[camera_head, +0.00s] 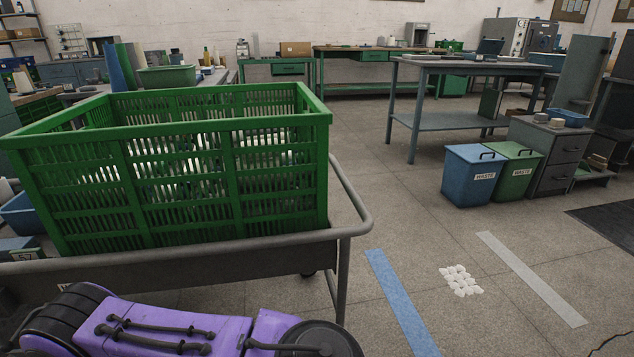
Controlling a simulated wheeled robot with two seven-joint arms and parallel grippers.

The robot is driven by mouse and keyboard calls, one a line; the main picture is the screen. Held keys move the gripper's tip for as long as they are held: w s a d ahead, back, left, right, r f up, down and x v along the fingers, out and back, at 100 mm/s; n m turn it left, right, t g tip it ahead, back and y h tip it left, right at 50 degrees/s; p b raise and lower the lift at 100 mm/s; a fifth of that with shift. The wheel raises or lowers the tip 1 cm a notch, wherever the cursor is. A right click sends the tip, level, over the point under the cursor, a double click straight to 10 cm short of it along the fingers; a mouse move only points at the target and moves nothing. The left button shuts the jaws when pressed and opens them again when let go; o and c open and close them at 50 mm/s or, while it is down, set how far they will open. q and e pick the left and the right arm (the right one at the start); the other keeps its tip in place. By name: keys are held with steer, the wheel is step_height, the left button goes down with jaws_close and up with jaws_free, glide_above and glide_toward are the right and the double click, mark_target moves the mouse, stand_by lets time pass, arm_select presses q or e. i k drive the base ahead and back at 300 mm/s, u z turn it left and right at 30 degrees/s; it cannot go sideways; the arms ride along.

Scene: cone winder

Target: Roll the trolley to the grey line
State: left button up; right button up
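The trolley (170,268) stands at the left, a grey deck with a tubular rail (352,232) at its right end. A large green slatted crate (222,190) sits on it, with pale items partly visible through the slats. The grey line (532,278) is a pale strip on the floor at the right, well apart from the trolley. Most of the trolley's wheels are hidden. A purple arm link of mine lies across the bottom left, in front of the trolley. Neither gripper shows, so whether one touches the trolley cannot be seen.
A blue line (400,300) lies between trolley and grey line. Several white pieces (460,280) lie on the floor between the lines. Blue (474,175) and green (515,170) waste bins, a drawer cabinet (560,160) and a dark mat (610,222) lie beyond.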

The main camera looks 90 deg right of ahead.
mark_target(157, 276)
steer(key=k, duration=0.3)
steer(key=z, duration=2)
steer(key=i, duration=0.3)
steer(key=z, duration=0.05)
